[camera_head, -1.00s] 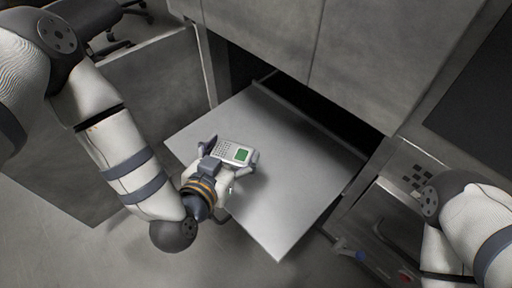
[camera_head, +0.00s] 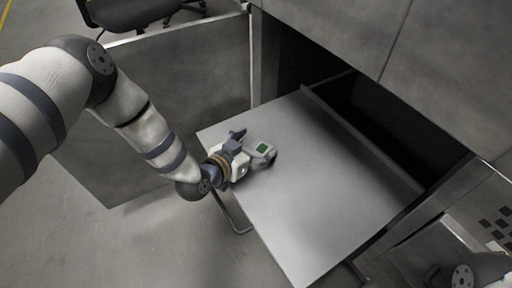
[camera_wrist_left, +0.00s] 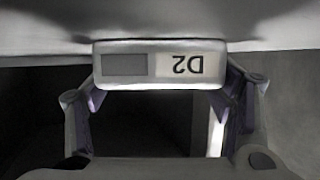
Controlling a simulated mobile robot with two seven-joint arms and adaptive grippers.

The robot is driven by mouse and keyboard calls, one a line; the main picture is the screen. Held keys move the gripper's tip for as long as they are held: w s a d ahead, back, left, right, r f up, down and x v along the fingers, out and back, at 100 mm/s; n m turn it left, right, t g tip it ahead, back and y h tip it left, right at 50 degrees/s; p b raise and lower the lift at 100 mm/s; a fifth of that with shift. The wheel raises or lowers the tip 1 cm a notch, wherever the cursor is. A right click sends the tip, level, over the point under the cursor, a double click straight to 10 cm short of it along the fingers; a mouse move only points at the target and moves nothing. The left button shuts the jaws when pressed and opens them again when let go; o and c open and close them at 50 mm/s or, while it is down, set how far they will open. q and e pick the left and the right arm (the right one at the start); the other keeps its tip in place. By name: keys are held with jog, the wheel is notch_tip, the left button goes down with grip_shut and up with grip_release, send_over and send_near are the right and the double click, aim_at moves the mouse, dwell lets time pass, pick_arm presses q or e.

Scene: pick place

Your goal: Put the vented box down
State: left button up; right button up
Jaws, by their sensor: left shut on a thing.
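My right gripper is out of view.
The shelf is bare to the right of the box. A dark open cavity (camera_head: 395,120) lies behind it, under grey cabinet fronts (camera_head: 345,35). A grey panel (camera_head: 175,90) stands at the left, with a chair (camera_head: 140,12) behind. A bent metal handle (camera_head: 232,215) shows below the shelf's edge.

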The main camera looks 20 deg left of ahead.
pick_arm(q)
jog(key=shift+r, duration=0.1)
jog(key=o, duration=1.2)
jog(key=shift+o, duration=0.2)
jog(key=shift+r, duration=0.15)
jog(key=p+v, duration=0.4)
jog(key=v, duration=0.7)
jog(key=shift+p, duration=0.3)
jog(key=shift+s+r, duration=0.1)
jog(key=shift+s, duration=0.35)
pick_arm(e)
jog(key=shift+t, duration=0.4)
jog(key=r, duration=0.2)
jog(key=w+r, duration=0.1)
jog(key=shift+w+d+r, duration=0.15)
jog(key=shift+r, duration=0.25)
